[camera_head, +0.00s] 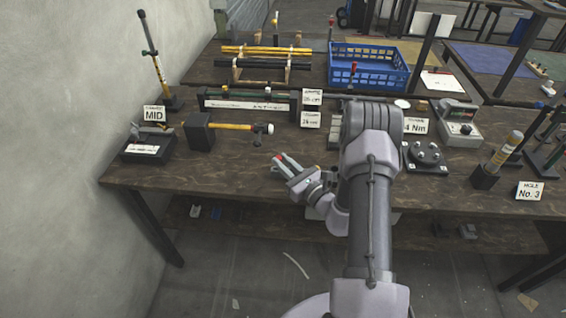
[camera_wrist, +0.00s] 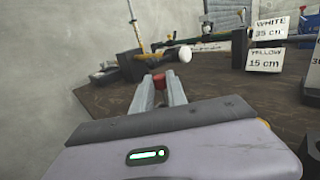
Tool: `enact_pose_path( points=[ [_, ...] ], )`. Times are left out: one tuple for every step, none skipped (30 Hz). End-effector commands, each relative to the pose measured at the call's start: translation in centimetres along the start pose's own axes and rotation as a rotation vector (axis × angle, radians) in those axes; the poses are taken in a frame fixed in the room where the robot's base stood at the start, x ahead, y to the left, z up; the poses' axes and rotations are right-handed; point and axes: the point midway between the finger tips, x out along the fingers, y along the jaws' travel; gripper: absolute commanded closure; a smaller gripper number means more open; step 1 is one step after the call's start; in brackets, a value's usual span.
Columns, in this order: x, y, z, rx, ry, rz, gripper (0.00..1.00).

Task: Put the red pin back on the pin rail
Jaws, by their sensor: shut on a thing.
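My gripper (camera_head: 287,169) is low over the front of the brown workbench (camera_head: 235,180), left of my arm. In the wrist view its two fingers (camera_wrist: 160,92) are shut on the red pin (camera_wrist: 160,82), and only its red top shows between the tips. The pin's lower part is hidden by the fingers and the gripper body. I cannot tell for sure which thing is the pin rail. A pale strip with small coloured pegs (camera_head: 538,70) lies at the far right.
A yellow-handled hammer in a black block (camera_head: 198,131) stands ahead-left of the gripper. Behind are a long rail with a white strip (camera_head: 246,104), number cards (camera_head: 311,119) and a blue crate (camera_head: 368,68). The wall is at left. Bare bench surrounds the gripper's left side.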

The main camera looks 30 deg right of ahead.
Motion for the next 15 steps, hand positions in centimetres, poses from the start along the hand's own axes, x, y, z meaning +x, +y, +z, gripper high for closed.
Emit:
enact_pose_path(
  points=[
    [0.00, 0.00, -0.07, 0.000, 0.000, 0.000, 1.00],
    [0.00, 0.00, -0.07, 0.000, 0.000, 0.000, 1.00],
    [0.00, 0.00, -0.04, 0.000, 0.000, 0.000, 1.00],
    [0.00, 0.00, -0.02, 0.000, 0.000, 0.000, 1.00],
    [0.00, 0.00, -0.01, 0.000, 0.000, 0.000, 1.00],
    [0.00, 0.00, -0.01, 0.000, 0.000, 0.000, 1.00],
    [0.00, 0.00, -0.01, 0.000, 0.000, 0.000, 1.00],
    [0.00, 0.00, -0.02, 0.000, 0.000, 0.000, 1.00],
    [0.00, 0.00, -0.05, 0.000, 0.000, 0.000, 1.00],
    [-0.01, 0.00, -0.09, 0.000, 0.000, 0.000, 1.00],
    [-0.01, 0.00, -0.14, 0.000, 0.000, 0.000, 1.00],
    [-0.01, 0.00, -0.23, 0.000, 0.000, 0.000, 1.00],
    [-0.02, 0.00, -0.31, 0.000, 0.000, 0.000, 1.00],
    [-0.02, 0.00, -0.39, 0.000, 0.000, 0.000, 1.00],
    [-0.03, 0.00, -0.51, 0.000, 0.000, 0.000, 1.00]
  ],
)
